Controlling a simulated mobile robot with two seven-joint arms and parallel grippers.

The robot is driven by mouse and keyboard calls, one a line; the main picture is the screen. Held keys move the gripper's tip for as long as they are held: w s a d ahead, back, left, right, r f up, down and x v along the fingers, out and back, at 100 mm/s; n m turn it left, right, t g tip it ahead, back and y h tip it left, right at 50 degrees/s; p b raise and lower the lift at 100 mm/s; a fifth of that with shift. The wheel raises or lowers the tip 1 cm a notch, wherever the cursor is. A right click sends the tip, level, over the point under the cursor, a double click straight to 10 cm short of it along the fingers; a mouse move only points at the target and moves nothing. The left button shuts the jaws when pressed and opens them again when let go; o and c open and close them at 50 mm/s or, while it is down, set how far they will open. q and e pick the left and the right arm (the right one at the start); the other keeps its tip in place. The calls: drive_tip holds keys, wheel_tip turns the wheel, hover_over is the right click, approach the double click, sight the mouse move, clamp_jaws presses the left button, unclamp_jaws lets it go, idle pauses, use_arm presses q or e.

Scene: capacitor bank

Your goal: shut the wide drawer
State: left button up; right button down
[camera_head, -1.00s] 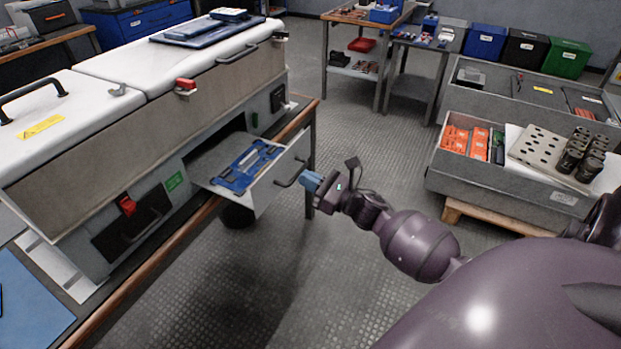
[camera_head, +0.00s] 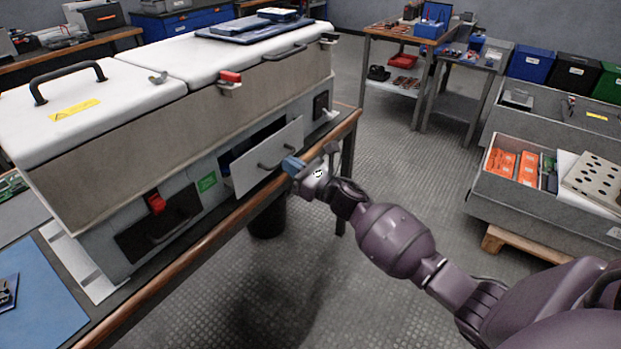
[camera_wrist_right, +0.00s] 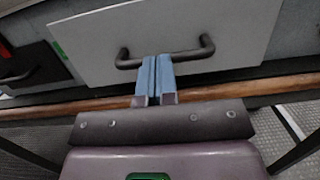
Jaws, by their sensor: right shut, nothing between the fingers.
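The wide drawer (camera_head: 262,160) is in the front of the grey and white capacitor bank cabinet (camera_head: 130,140). It stands partly out, with a dark gap behind its front panel. Its dark bar handle (camera_head: 277,152) is on the panel; the handle (camera_wrist_right: 165,57) also shows in the right wrist view. My right gripper (camera_head: 292,166) is shut and empty, with its blue fingertips at the drawer front by the handle. In the right wrist view the fingertips (camera_wrist_right: 155,62) overlap the handle's middle; I cannot tell whether they touch it. My left gripper is out of view.
The cabinet stands on a bench with a wooden edge (camera_head: 230,223), below the drawer. A black bin (camera_head: 268,218) stands under it. At right, a grey open drawer (camera_head: 490,194) holds orange boxes. The floor between is clear.

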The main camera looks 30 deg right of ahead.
sight(276, 156)
drive_tip(key=w, duration=0.1)
drive_tip(key=w+a, duration=0.1)
drive_tip(key=w+b, duration=0.1)
drive_tip(key=shift+w+a+f, duration=0.25)
drive_tip(key=shift+w, duration=0.05)
drive_tip(key=shift+w+a+r, duration=0.1)
drive_tip(key=shift+w+a, duration=0.05)
drive_tip(key=shift+w, duration=0.15)
drive_tip(key=shift+w+r, duration=0.15)
drive_tip(key=shift+r, duration=0.1)
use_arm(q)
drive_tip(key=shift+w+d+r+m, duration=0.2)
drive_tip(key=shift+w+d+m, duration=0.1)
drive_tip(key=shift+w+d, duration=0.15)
use_arm(e)
drive_tip(key=shift+r, duration=0.15)
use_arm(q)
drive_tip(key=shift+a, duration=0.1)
use_arm(e)
drive_tip(key=shift+r, duration=0.1)
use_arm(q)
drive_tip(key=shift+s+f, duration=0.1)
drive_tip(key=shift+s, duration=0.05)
